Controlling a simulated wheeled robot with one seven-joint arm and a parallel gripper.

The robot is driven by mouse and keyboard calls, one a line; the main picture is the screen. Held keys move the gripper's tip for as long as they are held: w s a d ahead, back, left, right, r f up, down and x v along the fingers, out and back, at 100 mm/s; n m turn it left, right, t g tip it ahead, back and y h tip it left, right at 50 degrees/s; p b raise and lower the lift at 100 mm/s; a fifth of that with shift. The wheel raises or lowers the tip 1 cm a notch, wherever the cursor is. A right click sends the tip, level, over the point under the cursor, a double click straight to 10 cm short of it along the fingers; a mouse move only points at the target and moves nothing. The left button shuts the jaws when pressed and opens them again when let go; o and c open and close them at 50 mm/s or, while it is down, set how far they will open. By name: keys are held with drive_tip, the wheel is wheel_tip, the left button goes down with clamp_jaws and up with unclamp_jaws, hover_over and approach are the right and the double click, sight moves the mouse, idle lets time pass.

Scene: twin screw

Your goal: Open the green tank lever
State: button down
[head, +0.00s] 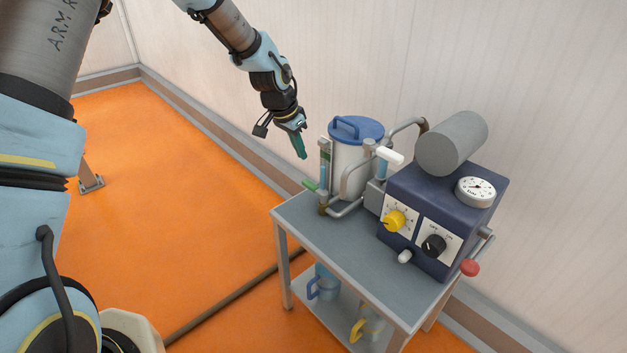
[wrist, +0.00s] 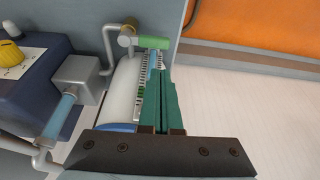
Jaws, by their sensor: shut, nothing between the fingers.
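The green tank lever (head: 310,184) sits at the low left side of the white tank (head: 352,165), by the foot of the level gauge tube (head: 325,163). In the wrist view, the green lever (wrist: 152,42) shows just beyond my fingertips, next to the pipe elbow. My gripper (head: 303,156) is shut and empty, pointing down, left of the tank and above the lever in the head view. Its teal fingers (wrist: 163,75) show together in the wrist view, beside the gauge, and partly cover it. I cannot tell whether they touch anything.
The tank has a blue lid (head: 358,129) and stands on a grey cart (head: 350,240). A dark blue control box (head: 440,215) with knobs, a gauge and a grey cylinder stands to the right. Pipes run close around the tank. Orange floor (head: 190,200) is free to the left.

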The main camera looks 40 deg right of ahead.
sight(315, 191)
drive_tip(key=shift+s+d+f, duration=0.2)
drive_tip(key=shift+d, duration=0.35)
drive_tip(key=p+x, duration=0.1)
drive_tip(key=x, duration=0.9)
